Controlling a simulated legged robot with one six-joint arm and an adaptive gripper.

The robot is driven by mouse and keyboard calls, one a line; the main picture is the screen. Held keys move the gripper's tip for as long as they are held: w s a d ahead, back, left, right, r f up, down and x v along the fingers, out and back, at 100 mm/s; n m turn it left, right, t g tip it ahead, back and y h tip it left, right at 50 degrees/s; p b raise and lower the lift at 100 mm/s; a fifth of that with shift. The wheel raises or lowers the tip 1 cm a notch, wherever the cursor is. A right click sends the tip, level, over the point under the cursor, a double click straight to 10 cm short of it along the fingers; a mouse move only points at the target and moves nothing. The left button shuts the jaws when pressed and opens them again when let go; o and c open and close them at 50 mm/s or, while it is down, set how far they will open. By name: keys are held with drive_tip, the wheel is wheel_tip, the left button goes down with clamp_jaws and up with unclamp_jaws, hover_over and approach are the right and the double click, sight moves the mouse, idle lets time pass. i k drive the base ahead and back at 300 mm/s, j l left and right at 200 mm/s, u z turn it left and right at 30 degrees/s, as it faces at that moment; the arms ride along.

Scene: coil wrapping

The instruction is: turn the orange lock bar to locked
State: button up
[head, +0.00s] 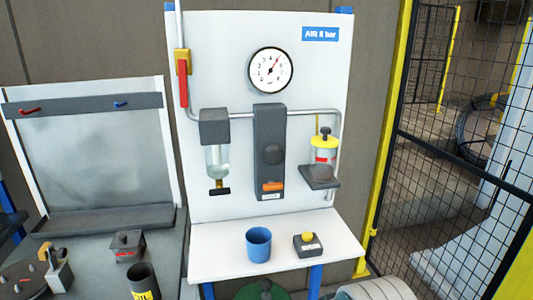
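The orange lock bar (273,187) lies roughly level, low on the front of a dark grey upright block (270,125). A small white label is just below it, too small to read. A round dark knob (273,154) sits above the bar on the same block. The block is mounted on a white panel (222,35) under a round pressure gauge (270,70). My gripper is not visible in the head view.
A white shelf (215,262) below the panel holds a blue cup (258,245) and a grey box with a yellow button (307,240). A clear bowl unit (217,158) hangs left of the block. A yellow-capped jar (324,150) is to its right. Mesh fencing stands further right.

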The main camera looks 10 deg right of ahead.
sight(271, 185)
drive_tip(key=i+l, duration=0.2)
drive_tip(key=l, duration=0.15)
drive_tip(key=i+l, duration=0.2)
drive_tip(key=i+l+u, duration=0.1)
drive_tip(key=l, duration=0.35)
drive_tip(key=i+l, duration=0.25)
drive_tip(key=l+u, duration=0.05)
drive_tip(key=l, duration=0.05)
